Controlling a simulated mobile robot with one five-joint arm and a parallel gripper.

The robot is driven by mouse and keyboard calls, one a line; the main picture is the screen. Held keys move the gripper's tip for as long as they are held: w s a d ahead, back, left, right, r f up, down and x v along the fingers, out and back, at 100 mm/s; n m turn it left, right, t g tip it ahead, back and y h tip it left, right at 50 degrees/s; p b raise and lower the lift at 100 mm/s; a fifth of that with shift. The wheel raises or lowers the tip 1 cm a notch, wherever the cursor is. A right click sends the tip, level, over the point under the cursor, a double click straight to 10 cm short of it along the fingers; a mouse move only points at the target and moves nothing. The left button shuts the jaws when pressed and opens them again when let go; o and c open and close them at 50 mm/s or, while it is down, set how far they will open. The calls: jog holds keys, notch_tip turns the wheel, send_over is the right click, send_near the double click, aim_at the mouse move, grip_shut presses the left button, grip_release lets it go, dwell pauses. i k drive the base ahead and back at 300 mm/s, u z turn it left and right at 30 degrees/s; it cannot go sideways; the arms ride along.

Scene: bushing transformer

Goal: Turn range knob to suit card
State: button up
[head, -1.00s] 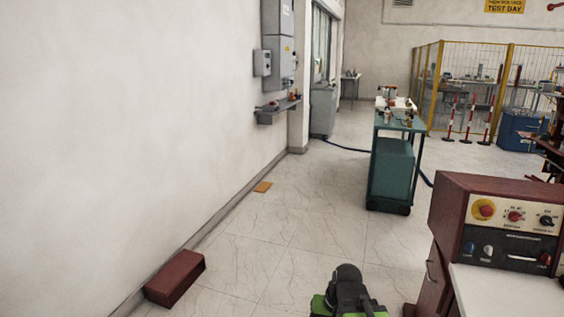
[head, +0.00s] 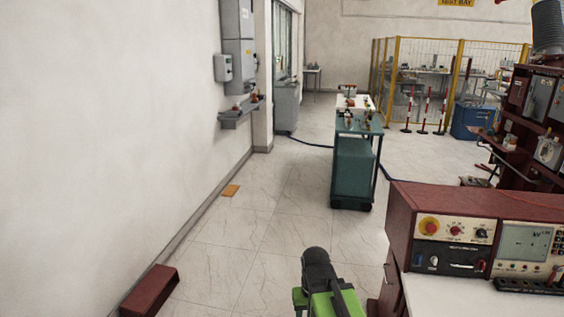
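A dark red console (head: 405,207) with a cream control panel stands at the lower right in the head view. On the panel are a large red button on a yellow surround (head: 430,226), a smaller red knob (head: 456,230) and a black knob (head: 482,234). Their markings are too small to read, so I cannot tell which is the range knob. No card is recognisable. My green and black arm shows at the bottom centre, left of the console and apart from it. My gripper's fingers cannot be made out.
A white worktop (head: 450,298) fronts the console. A teal cart (head: 354,170) stands ahead. A dark red box (head: 149,291) lies by the left wall, and an orange-brown pad (head: 231,190) lies on the floor. A blue hose crosses the floor.

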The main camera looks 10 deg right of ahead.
aim_at(481, 233)
jog(key=z, duration=1.2)
jog(key=k, duration=0.55)
jog(key=z, duration=0.35)
jog(key=i, duration=0.5)
jog(key=z, duration=0.1)
